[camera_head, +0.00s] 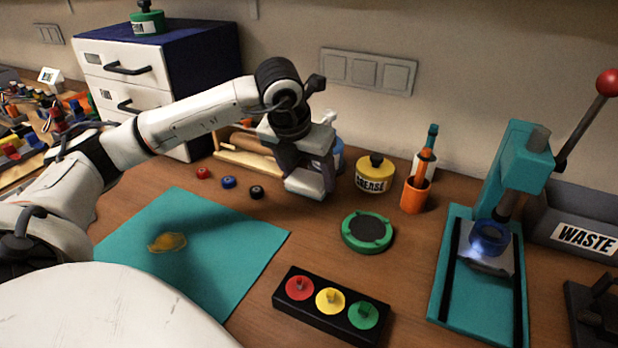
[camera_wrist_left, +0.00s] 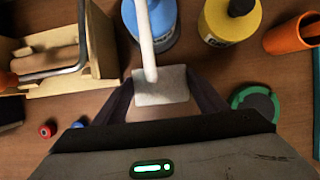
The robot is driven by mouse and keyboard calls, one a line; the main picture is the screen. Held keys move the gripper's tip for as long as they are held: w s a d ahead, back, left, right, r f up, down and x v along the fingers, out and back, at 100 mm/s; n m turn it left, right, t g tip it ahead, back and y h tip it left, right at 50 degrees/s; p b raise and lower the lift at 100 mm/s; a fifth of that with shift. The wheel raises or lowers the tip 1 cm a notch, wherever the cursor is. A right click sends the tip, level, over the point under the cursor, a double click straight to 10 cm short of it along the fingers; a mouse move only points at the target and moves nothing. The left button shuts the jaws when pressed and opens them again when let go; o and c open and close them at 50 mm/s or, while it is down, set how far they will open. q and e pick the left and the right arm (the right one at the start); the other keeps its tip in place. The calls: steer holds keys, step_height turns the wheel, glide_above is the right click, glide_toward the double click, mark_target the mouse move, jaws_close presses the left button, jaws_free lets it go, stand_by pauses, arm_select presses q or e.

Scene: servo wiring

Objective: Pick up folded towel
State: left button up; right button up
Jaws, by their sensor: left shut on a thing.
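My left gripper (camera_head: 311,186) is at the back middle of the bench, pointing down. In the left wrist view it is shut on a small pale grey folded towel (camera_wrist_left: 163,88), which sits between the two dark fingers. Most of the towel is hidden by the fingers and the gripper body. My right gripper is in neither view.
A blue bottle (camera_wrist_left: 150,22) with a white tube stands close behind the gripper, near a yellow grease pot (camera_head: 375,174) and an orange cup (camera_head: 415,195). A wooden holder (camera_wrist_left: 70,60) is to the left. The teal mat (camera_head: 215,235) bears a yellow stain (camera_head: 167,242).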

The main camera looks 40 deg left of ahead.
mark_target(307, 181)
arm_select(q)
steer(key=r, duration=0.6)
steer(key=shift+s+d+r, duration=0.1)
steer(key=shift+s+r, duration=0.05)
steer(key=shift+s, duration=0.2)
steer(key=s+d+b, duration=0.1)
steer(key=s, duration=0.4)
steer(key=s+d+b, duration=0.2)
steer(key=s, duration=0.3)
steer(key=s+d+b, duration=0.1)
steer(key=s+d, duration=0.1)
steer(key=s, duration=0.4)
steer(key=shift+f+b, duration=0.25)
steer(key=shift+b, duration=0.15)
steer(key=shift+s+d+r+b, duration=0.15)
steer(key=shift+s+d+b, duration=0.05)
steer(key=shift+s+b, duration=0.35)
steer(key=shift+s+d+r+b, duration=0.1)
steer(key=shift+s+d+b, duration=0.05)
steer(key=shift+s+b, duration=0.3)
